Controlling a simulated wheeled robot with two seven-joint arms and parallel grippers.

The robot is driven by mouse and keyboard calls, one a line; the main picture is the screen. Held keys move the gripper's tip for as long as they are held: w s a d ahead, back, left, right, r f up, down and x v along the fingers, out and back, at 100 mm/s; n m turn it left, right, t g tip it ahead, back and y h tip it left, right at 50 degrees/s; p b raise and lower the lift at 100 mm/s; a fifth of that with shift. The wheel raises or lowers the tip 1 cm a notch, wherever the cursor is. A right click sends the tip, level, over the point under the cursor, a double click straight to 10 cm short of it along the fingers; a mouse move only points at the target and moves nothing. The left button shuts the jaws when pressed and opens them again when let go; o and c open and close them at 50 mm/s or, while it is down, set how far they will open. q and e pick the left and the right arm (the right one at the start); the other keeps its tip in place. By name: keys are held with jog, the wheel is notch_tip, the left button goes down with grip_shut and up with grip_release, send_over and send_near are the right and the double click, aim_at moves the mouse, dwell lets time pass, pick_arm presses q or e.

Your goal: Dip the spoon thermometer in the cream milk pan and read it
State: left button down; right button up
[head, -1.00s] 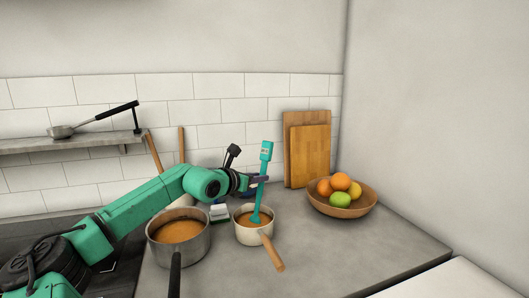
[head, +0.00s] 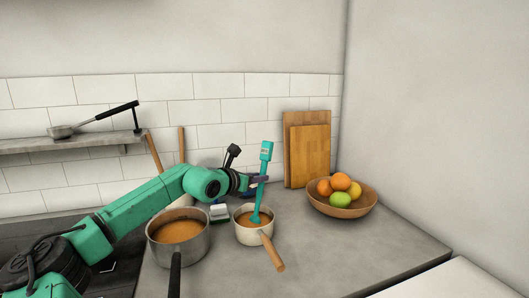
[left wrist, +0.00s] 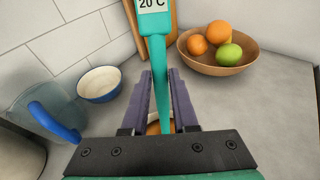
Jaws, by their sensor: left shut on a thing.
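The teal spoon thermometer (head: 265,152) stands nearly upright, with its lower end in the orange-brown contents of the cream milk pan (head: 249,236). In the left wrist view its display (left wrist: 152,4) shows 20 °C, with the top cut off. My left gripper (head: 259,180) is shut on the thermometer's stem, above the pan. Its purple fingers (left wrist: 160,78) stand on both sides of the stem in the left wrist view, where the pan is mostly hidden. My right gripper is not in view.
A larger steel pot (head: 164,250) with similar contents stands left of the cream pan. A wooden fruit bowl (head: 345,211) and cutting boards (head: 310,150) are to the right. The front right counter is clear.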

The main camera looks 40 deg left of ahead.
pick_arm(q)
jog(key=shift+r, duration=0.1)
dwell(0.7)
jog(key=p, duration=0.9)
send_near(267, 147)
jog(key=x, duration=0.5)
jog(key=shift+w+a+r, duration=0.3)
jog(key=shift+a+r, duration=0.05)
jog(key=shift+f+b, duration=0.1)
jog(key=shift+b, duration=0.25)
